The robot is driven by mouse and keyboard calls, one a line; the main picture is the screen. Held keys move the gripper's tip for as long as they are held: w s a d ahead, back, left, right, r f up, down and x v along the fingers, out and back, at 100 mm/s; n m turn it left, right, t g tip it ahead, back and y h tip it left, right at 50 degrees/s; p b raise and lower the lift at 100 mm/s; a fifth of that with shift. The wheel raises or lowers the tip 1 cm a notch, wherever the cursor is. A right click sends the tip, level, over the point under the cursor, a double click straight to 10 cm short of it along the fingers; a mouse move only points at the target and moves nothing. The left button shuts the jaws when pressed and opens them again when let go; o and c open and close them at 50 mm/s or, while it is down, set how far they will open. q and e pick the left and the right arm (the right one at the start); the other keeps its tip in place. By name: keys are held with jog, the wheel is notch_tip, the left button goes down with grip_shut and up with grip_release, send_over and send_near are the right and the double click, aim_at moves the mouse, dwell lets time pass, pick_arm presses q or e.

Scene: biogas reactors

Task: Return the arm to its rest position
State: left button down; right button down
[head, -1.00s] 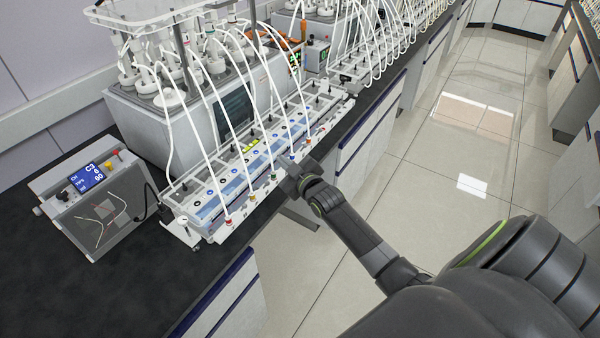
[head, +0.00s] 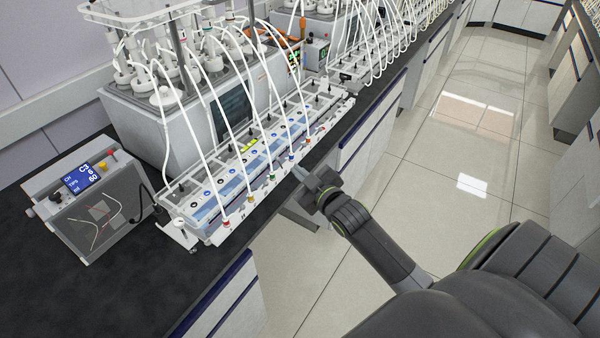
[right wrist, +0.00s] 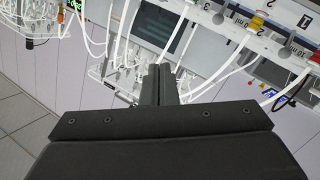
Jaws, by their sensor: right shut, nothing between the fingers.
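My right gripper (head: 300,172) is shut and empty. In the head view it is at the front edge of the white valve rack (head: 262,190), pointing toward it; I cannot tell the exact gap. In the right wrist view the two dark fingers (right wrist: 158,84) are pressed together, with nothing between them. The rack's white rail also shows in the right wrist view (right wrist: 262,45), with coloured fittings and white tubes. My left gripper is in neither view.
The reactor unit (head: 150,125) with many white tubes stands behind the rack on a black bench (head: 60,270). A control box (head: 95,205) with a blue display sits at the left. The tiled floor (head: 440,200) to the right is open.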

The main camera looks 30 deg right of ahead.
jog(key=s+d+f+m+g+h+b, duration=0.1)
jog(key=s+f+g, duration=0.3)
jog(key=f, duration=0.8)
jog(key=s+d+f+m+g+b, duration=0.15)
jog(key=s+f, duration=0.45)
jog(key=f, duration=0.6)
jog(key=s+d+f+m+g+h+b, duration=0.1)
jog(key=s+f+g, duration=0.35)
jog(key=f, duration=0.75)
jog(key=s+a+f+g, duration=0.1)
jog(key=s+a+f, duration=0.1)
jog(key=s+f, duration=0.4)
jog(key=s+a+f+m+g+b, duration=0.1)
jog(key=s+f, duration=0.5)
jog(key=s, duration=0.9)
jog(key=s+a+f+m+g+y+b, duration=0.1)
jog(key=s+a+f+g, duration=0.2)
jog(key=s+f, duration=0.3)
jog(key=s+a, duration=0.1)
jog(key=s, duration=0.4)
jog(key=shift+a+f, duration=0.15)
jog(key=shift+f, duration=0.25)
